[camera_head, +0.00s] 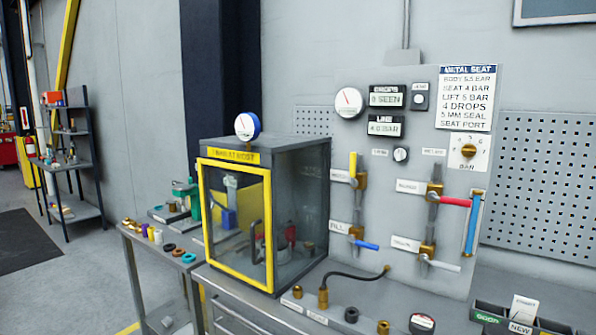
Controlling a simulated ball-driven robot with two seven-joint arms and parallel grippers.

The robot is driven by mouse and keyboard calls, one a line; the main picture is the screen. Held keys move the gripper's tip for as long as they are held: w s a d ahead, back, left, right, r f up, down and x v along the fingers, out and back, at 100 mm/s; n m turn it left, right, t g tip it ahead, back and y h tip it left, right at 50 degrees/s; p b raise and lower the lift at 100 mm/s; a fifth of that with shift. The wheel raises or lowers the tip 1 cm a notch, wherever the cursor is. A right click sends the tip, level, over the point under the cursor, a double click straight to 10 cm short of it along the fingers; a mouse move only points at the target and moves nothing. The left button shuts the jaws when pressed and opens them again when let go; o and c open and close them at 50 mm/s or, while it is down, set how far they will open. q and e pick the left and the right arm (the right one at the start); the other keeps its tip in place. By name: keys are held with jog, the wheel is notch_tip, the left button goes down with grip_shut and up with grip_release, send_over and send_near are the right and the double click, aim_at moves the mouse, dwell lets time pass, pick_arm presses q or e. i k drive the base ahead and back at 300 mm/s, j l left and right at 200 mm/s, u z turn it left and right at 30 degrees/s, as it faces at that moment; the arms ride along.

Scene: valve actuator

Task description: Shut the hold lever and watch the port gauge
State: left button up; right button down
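The wall panel (385,225) carries several valve levers. A red lever (456,202) sticks out to the right, level. A blue lever (366,245) points right beside a tag reading FILL. A yellow lever (353,165) stands upright. A pale lever (443,265) points right and slightly down at the lower right. The other lever tags are too small to read, so I cannot tell which is the hold lever. A white dial gauge (349,102) is on the panel and a blue-backed gauge (247,126) sits on the cabinet; which is the port gauge is unclear. Neither gripper shows.
A grey cabinet with a yellow-framed clear door (237,225) stands on the bench, door apparently closed. A black hose (350,277) and brass fittings (323,297) lie in front of the panel. A side cart (165,250) holds small parts. A bin (510,322) is at right.

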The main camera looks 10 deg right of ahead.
aim_at(354, 183)
jog(key=i+j, duration=0.1)
jog(key=i, duration=0.35)
jog(key=i+j+z, duration=0.15)
jog(key=i, duration=0.25)
jog(key=i+j, duration=0.1)
jog(key=i, duration=0.35)
jog(key=l+z, duration=0.05)
